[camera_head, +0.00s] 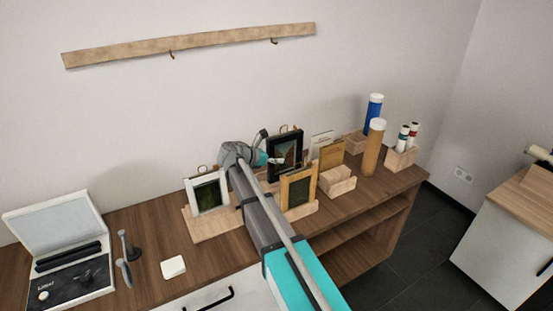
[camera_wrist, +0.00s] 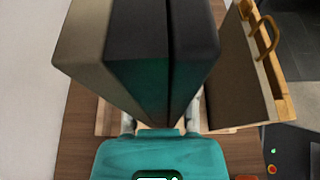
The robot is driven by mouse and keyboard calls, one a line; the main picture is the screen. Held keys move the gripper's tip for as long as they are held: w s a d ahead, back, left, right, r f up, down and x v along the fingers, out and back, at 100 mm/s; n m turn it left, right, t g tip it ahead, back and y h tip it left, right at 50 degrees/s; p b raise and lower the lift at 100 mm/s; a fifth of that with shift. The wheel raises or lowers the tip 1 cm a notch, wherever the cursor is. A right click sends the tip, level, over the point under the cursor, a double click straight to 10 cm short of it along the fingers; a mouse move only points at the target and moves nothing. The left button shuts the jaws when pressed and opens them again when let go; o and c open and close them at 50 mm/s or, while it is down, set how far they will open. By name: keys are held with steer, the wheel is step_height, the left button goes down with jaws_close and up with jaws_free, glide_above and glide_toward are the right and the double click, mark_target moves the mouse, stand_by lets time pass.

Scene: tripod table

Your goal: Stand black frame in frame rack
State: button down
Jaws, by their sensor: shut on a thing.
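The black frame (camera_head: 285,142) is upright in the head view, between the white frame (camera_head: 194,196) and the wooden frame (camera_head: 285,193) but farther back. My gripper (camera_head: 275,160) is shut on it. In the wrist view the black frame (camera_wrist: 140,50) fills the middle, edge-on, above my gripper (camera_wrist: 160,127). The light wooden frame rack (camera_head: 215,225) lies on the counter; the white and wooden frames stand at it. Part of the rack shows below the black frame in the wrist view (camera_wrist: 107,117). My arm hides its middle, and I cannot tell whether the black frame touches it.
The wooden frame (camera_wrist: 245,65) leans close on the right in the wrist view. Right of the rack are a wooden box (camera_head: 338,182), a tan cylinder (camera_head: 372,150) and a blue bottle (camera_head: 373,108). An open case (camera_head: 65,255) stands at the left of the counter (camera_head: 150,240).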

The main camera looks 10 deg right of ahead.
mark_target(277, 176)
steer(key=shift+f+b, duration=1.9)
steer(key=shift+f, duration=0.2)
steer(key=shift+f+b, duration=2.25)
steer(key=shift+b, duration=0.05)
steer(key=shift+c, duration=1.6)
jaws_free()
steer(key=shift+r, duration=0.1)
